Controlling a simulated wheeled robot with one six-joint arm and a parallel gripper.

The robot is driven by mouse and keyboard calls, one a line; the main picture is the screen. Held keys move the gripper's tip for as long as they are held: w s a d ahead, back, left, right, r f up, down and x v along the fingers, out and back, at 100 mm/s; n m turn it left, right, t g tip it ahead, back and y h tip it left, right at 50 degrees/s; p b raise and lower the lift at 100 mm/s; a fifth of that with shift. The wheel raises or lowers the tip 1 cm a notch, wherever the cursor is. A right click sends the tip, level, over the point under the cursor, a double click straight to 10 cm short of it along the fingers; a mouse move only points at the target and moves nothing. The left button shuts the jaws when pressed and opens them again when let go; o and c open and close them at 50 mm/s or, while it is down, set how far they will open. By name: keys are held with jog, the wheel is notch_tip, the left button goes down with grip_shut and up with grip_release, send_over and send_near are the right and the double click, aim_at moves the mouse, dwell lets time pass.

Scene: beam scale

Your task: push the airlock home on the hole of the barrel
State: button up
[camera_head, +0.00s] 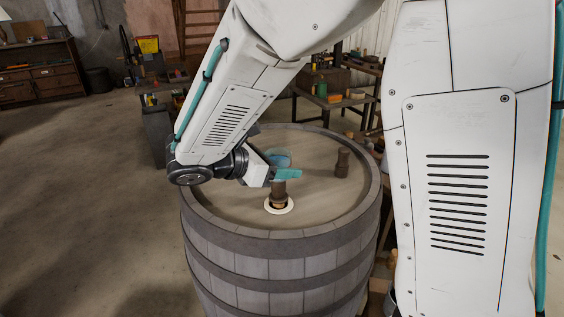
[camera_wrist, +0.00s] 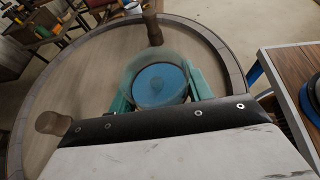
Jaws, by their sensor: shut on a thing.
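The barrel (camera_head: 315,268) stands upright in the head view, and its round top fills much of the wrist view. A pale ring (camera_head: 289,209) marks the hole near the front of the top. My gripper (camera_head: 286,174) is shut on the airlock, a clear cup with blue inside (camera_head: 278,157). The wrist view shows the cup (camera_wrist: 157,80) between my teal fingers (camera_wrist: 157,92). A brown stem (camera_head: 279,189) shows below the fingers, looks upright, and meets the middle of the ring. How deep it sits cannot be told. My fingers partly hide the cup in the head view.
A brown peg (camera_head: 342,163) stands on the barrel top to the right. Two brown pegs show in the wrist view, one at left (camera_wrist: 54,123) and one beyond the cup (camera_wrist: 153,30). A cluttered shelf (camera_head: 330,98) stands behind the barrel. Floor at left is clear.

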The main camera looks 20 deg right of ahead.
jog(key=shift+f, duration=1)
jog(key=o, duration=1.1)
jog(key=shift+o, duration=0.2)
jog(key=v, duration=0.7)
jog(key=shift+a+r, duration=0.15)
jog(key=shift+a, duration=0.25)
